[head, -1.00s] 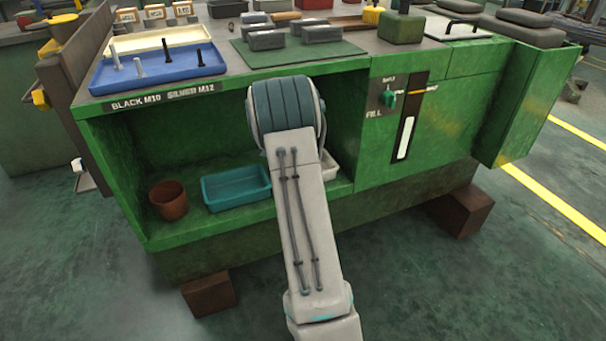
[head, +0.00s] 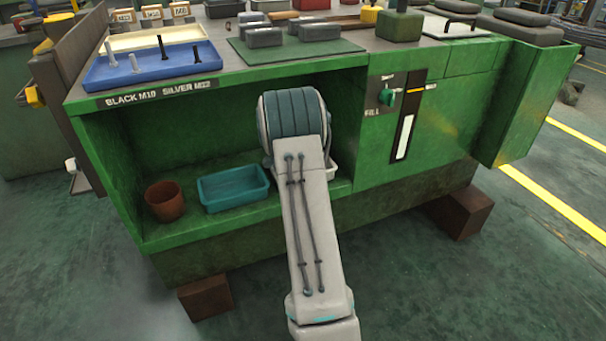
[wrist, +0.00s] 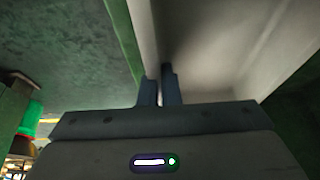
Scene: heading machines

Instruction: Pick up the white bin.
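The white bin (head: 332,170) stands on the lower shelf of the green cabinet, mostly hidden behind my arm in the head view; only a piece right of the arm shows clearly. In the wrist view the bin's pale inner surface (wrist: 205,45) fills the upper right. My gripper (wrist: 160,82) has its two dark fingers close together, one on each side of the bin's wall, with only a narrow gap between them. It appears shut on that wall. The gripper is hidden in the head view. I cannot tell whether the bin is off the shelf.
A teal bin (head: 233,188) and a brown pot (head: 165,201) stand left of my arm on the shelf. The cabinet top (head: 350,62) hangs over the shelf opening. A lever panel (head: 404,110) is to the right. The floor in front is clear.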

